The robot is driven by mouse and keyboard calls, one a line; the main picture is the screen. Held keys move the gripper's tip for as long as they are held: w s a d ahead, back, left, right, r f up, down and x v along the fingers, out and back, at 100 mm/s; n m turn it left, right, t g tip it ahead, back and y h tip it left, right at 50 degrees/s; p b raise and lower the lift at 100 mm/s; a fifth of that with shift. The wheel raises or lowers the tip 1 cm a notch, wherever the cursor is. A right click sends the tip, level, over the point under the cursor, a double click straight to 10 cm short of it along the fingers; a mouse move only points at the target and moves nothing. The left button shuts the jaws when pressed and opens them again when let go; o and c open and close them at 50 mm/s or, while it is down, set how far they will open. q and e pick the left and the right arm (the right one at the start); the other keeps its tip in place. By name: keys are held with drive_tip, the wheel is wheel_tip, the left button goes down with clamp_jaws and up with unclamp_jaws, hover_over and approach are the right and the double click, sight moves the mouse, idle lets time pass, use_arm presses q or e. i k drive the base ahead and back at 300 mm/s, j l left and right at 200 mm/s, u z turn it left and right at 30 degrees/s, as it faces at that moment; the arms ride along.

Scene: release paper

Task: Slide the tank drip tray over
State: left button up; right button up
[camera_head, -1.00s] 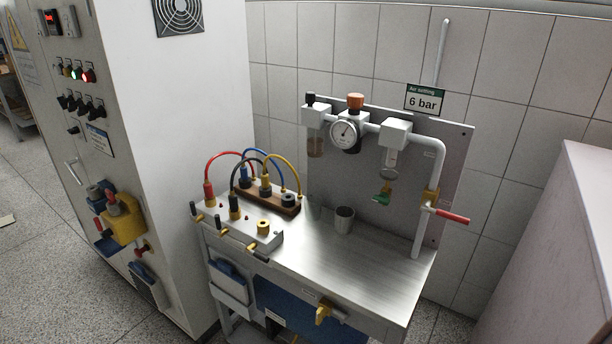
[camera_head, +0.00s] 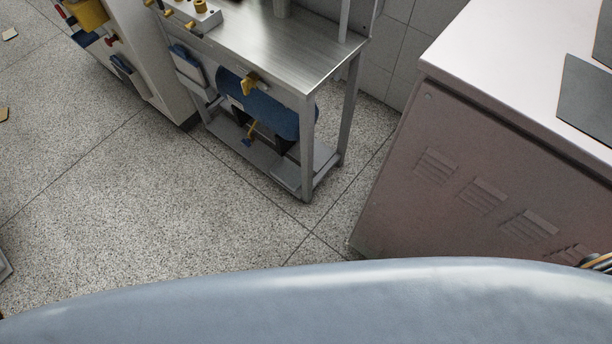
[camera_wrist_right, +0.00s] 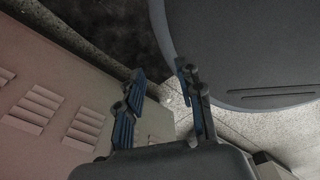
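A blue tank (camera_head: 270,112) lies under the steel bench (camera_head: 290,50) in the head view. Below it is a low grey shelf or tray surface (camera_head: 292,174), between the bench legs. I cannot tell the drip tray apart from the shelf with certainty. A yellow-handled valve with a blue end (camera_head: 250,133) hangs under the tank. My right gripper (camera_wrist_right: 160,72) shows in the right wrist view, its two blue-padded fingers apart and nothing between them. It is beside a pinkish cabinet, away from the bench. My left gripper is not in view.
A pinkish vented cabinet (camera_head: 470,180) stands on the right; it also fills the left of the right wrist view (camera_wrist_right: 50,90). A white control cabinet (camera_head: 150,60) stands left of the bench. The speckled floor (camera_head: 170,210) before the bench is clear.

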sight(285, 171)
drive_tip(key=i+j, duration=0.2)
drive_tip(key=j, duration=0.15)
drive_tip(key=i+j, duration=0.15)
drive_tip(key=j, duration=0.15)
drive_tip(key=i+j+z, duration=0.15)
drive_tip(key=j+z, duration=0.2)
drive_tip(key=i+j+z, duration=0.1)
drive_tip(key=j+z, duration=0.6)
drive_tip(key=j, duration=0.15)
drive_tip(key=i, duration=0.05)
